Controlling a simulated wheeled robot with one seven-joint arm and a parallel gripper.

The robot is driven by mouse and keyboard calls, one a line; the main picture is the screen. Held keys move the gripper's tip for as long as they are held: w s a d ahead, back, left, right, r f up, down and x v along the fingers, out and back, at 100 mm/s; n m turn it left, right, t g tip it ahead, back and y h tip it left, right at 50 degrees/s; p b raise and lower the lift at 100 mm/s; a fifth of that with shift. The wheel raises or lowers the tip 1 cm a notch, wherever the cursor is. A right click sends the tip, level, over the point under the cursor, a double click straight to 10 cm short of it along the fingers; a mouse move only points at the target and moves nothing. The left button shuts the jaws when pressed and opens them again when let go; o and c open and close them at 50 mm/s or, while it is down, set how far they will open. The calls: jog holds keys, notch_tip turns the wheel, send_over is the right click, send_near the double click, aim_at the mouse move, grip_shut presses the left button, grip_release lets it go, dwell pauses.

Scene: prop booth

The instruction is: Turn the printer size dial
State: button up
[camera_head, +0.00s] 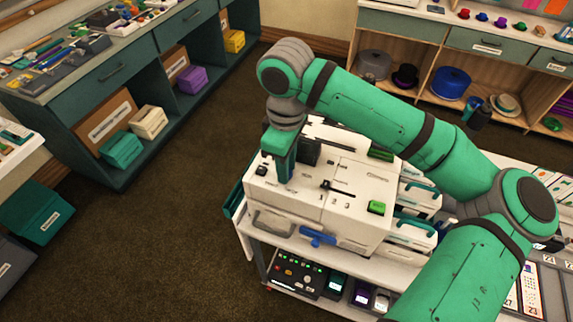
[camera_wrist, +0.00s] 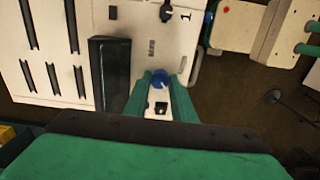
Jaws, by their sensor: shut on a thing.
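The white printer (camera_head: 335,210) stands on a cart, and its top panel also fills the upper middle of the wrist view (camera_wrist: 138,45). My gripper (camera_head: 284,178) points down onto the left part of the printer's top. In the wrist view its two green fingers (camera_wrist: 160,82) are shut on a small blue dial (camera_wrist: 160,81), which shows between the fingertips. The dial's far side and its marks are hidden. A black knob (camera_wrist: 166,12) with a "1" mark beside it sits farther up the panel.
A green button (camera_head: 377,207) and a blue handle (camera_head: 318,239) are on the printer. A black control box (camera_head: 296,276) stands on the shelf below. Shelving with hats and a blue container (camera_head: 451,83) is behind.

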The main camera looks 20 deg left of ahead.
dwell(0.3)
jog(key=o, duration=1.1)
jog(key=shift+c, duration=0.2)
notch_tip(320, 180, up, 11)
jog(key=shift+f, duration=0.1)
